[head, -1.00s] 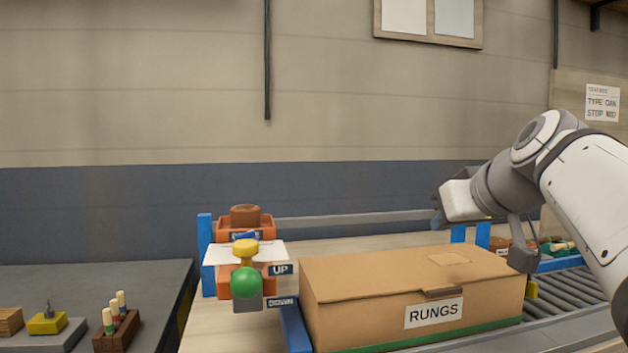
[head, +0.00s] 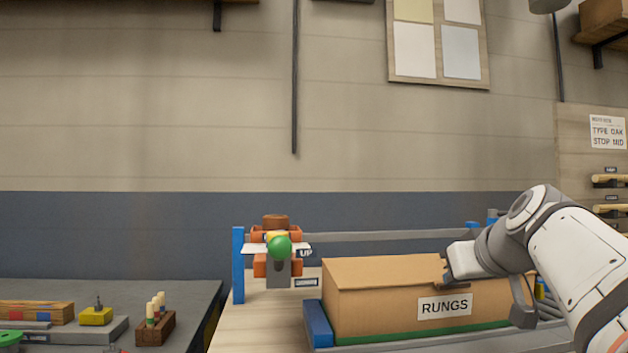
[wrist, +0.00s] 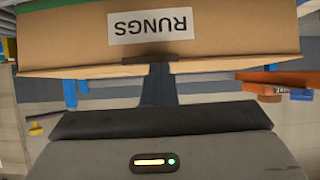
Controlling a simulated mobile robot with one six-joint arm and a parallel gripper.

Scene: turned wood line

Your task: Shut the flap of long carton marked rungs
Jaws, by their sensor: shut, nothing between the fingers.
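The long brown carton marked RUNGS (head: 385,305) stands on the line, its label on the front face. Its top flap (head: 375,268) lies flat or nearly flat; I cannot tell whether a small gap is left at the front edge. My gripper (head: 449,272) is at the front edge of the flap, right of the middle, and hides part of it. In the wrist view the carton (wrist: 230,35) appears upside down, with a dark tab (wrist: 150,59) below the label. My shut fingers (wrist: 158,85) reach up to that tab, touching or very close, and hold nothing.
A dark bench (head: 180,295) with small wooden pieces is at far left. A blue upright (head: 238,265) and grey rail stand behind.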

